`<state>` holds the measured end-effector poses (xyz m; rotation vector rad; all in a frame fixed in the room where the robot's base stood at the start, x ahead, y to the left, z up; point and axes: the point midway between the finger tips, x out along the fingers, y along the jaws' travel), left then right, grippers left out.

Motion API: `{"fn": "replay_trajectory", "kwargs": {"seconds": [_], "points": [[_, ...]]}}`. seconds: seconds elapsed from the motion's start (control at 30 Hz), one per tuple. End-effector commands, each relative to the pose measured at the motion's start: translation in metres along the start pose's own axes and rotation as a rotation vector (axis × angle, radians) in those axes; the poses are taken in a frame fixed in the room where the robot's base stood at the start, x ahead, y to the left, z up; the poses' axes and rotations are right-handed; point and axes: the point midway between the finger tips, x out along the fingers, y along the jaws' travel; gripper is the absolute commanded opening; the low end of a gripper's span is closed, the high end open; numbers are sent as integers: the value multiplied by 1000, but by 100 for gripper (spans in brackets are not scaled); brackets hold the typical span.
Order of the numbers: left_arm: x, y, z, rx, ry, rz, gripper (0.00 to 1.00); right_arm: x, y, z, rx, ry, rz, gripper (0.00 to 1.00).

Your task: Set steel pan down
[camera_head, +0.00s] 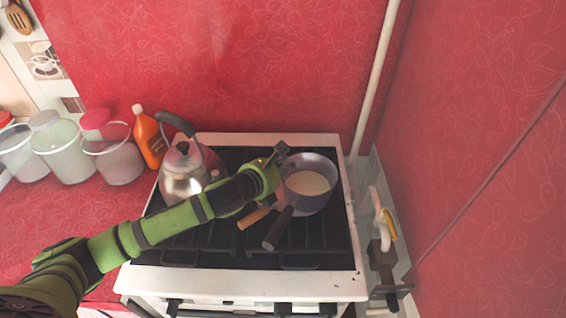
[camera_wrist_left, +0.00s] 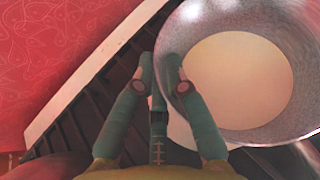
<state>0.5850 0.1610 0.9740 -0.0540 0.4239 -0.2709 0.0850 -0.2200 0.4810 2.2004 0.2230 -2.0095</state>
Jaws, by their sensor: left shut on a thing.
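The steel pan (camera_head: 325,198) is grey and round with a pale cream inside, at the right half of the stove in the head view. It fills the upper right of the left wrist view (camera_wrist_left: 285,60). My left gripper (camera_head: 279,157) is at its far left rim; in the left wrist view its fingers (camera_wrist_left: 161,72) are shut on the pan's wall. A dark handle (camera_head: 278,229) points toward the front, and a wooden handle (camera_head: 255,214) shows beside it, its owner partly hidden. I cannot tell whether the pan touches the grate. My right gripper is not in view.
The white stove (camera_head: 250,281) has a black grate. A steel kettle (camera_head: 184,176) stands at its left back, close to my left arm. An orange bottle (camera_head: 149,140) and several jars (camera_head: 118,160) stand left of the stove. The grate's front is mostly clear.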

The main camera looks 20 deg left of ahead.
Motion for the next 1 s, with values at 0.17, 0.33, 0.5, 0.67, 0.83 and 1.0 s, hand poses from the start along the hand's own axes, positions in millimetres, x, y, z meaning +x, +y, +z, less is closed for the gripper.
{"fn": "replay_trajectory", "kwargs": {"seconds": [0.17,0.33,0.5,0.67,0.83,1.0], "points": [[1,0,-2,1,0,0,38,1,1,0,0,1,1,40],[1,0,-2,1,1,1,38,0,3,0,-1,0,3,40],[0,0,-1,0,1,1,38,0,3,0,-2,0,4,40],[-10,1,0,3,0,1,38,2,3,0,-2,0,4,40],[-39,1,-2,4,2,0,38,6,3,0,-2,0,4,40],[-74,1,-2,5,1,2,38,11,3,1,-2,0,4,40]]}}
